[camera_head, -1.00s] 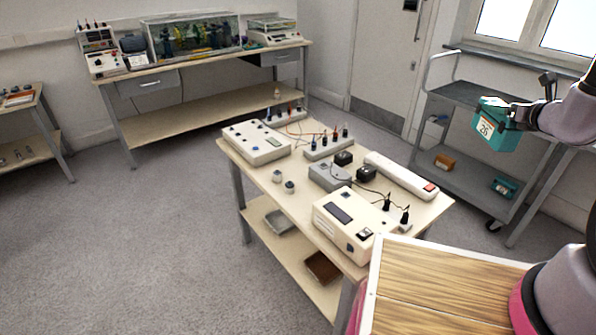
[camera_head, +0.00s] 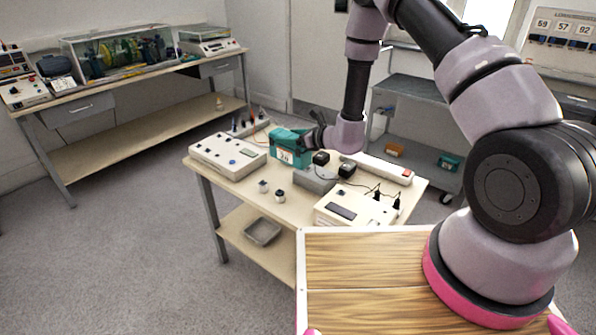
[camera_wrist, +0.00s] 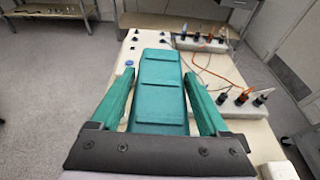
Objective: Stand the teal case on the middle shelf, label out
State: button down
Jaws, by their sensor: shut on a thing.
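The teal case (camera_head: 291,146), with a white label reading 26 on its side, is held in my gripper (camera_head: 312,141) over the back part of the cream table. In the wrist view, the teal case (camera_wrist: 160,88) lies between the two fingers of my gripper (camera_wrist: 160,112), ribbed face toward the camera. In the head view the label faces the camera. I cannot tell whether the case touches anything on the table. The grey cart (camera_head: 408,87) at the back right has a top shelf and a lower shelf; my arm hides part of it.
An orange box (camera_head: 394,150) and another teal object (camera_head: 447,163) sit on the cart's lower shelf. Cream instruments (camera_head: 228,154), a power strip (camera_head: 385,168) and cables crowd the table (camera_head: 235,195). Grey floor (camera_head: 130,235) to the left is clear.

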aim_at(284, 153)
jog(key=shift+s+a+f, duration=0.2)
jog(key=shift+a+f, duration=0.3)
jog(key=shift+a, duration=0.05)
jog(key=shift+s+a+f, duration=0.15)
jog(key=shift+a+f, duration=0.3)
jog(key=shift+a, duration=0.05)
notch_tip(284, 153, down, 4)
jog(key=shift+f, duration=2.6)
jog(key=shift+f, duration=0.15)
grip_release()
